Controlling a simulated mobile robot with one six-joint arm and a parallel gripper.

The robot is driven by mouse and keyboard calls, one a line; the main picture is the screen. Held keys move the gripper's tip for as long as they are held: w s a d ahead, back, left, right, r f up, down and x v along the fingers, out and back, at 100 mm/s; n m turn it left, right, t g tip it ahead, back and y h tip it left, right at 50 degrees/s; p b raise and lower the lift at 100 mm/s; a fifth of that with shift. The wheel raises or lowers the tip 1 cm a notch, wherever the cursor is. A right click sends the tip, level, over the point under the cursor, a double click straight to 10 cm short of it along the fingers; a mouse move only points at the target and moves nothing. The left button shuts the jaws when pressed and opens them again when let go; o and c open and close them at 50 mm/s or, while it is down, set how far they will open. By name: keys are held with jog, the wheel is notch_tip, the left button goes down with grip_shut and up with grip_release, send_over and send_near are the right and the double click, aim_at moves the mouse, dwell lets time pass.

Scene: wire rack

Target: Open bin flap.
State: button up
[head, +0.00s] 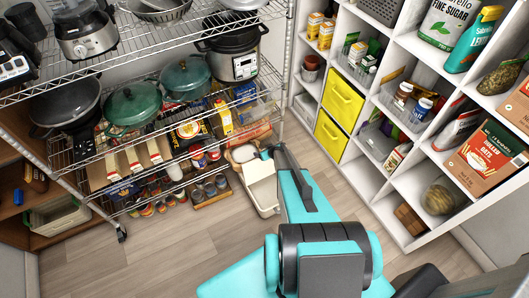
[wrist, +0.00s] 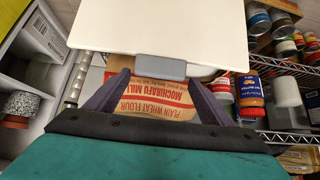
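The white bin (head: 262,190) stands on the floor at the right end of the wire rack in the head view. In the wrist view a broad white panel, seemingly its flap (wrist: 160,25), fills the top, with a grey tab (wrist: 161,68) on its near edge. My gripper (wrist: 160,78) is open, with its dark fingers spread to either side of the tab. I cannot tell whether they touch it. In the head view my gripper (head: 275,153) is at the bin's top, and my arm hides part of the bin.
A flour bag (wrist: 155,98) shows between my fingers. Jars (wrist: 250,98) stand on the wire rack (head: 165,160) beside the bin. White cubbies (head: 375,195) with yellow boxes (head: 342,98) stand to the right. The wooden floor (head: 150,255) in front is clear.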

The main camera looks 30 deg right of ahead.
jog(key=shift+o, duration=0.3)
jog(key=shift+s+a+f, duration=0.1)
jog(key=shift+s, duration=0.05)
jog(key=shift+s, duration=0.1)
jog(key=b+v, duration=0.3)
jog(key=v, duration=1)
jog(key=shift+r, duration=0.35)
dwell(0.8)
